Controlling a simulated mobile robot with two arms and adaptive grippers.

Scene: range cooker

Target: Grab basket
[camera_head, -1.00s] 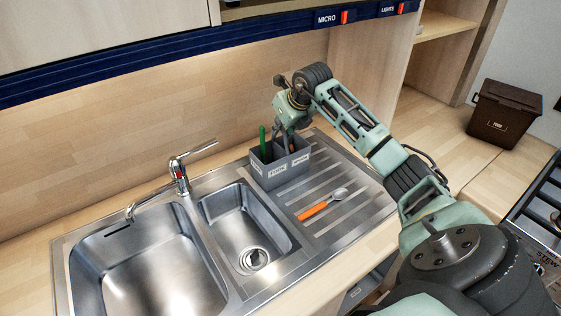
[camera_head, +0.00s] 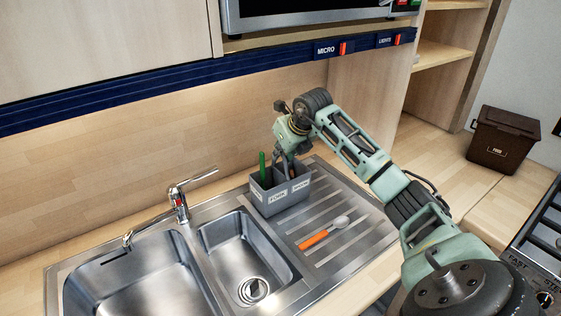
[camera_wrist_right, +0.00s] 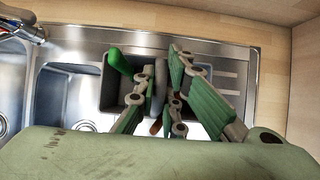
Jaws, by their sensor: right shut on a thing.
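The grey basket (camera_head: 281,198) with labelled compartments stands at the back of the metal drainboard, right of the small sink bowl. A green-handled utensil (camera_head: 262,166) stands upright in its left compartment. My right gripper (camera_head: 287,174) reaches down into the basket from above. In the right wrist view the basket (camera_wrist_right: 107,92) lies under the fingers. The right gripper (camera_wrist_right: 158,92) there is shut on the basket's middle divider, one green-padded finger on each side. The contact points deep inside are partly hidden by the fingers. My left gripper is not in view.
An orange-handled spoon (camera_head: 324,232) lies on the drainboard in front of the basket. A tap (camera_head: 178,205) and two sink bowls are to the left. A brown bin (camera_head: 503,139) stands on the counter at right. A shelf and microwave (camera_head: 300,12) are above.

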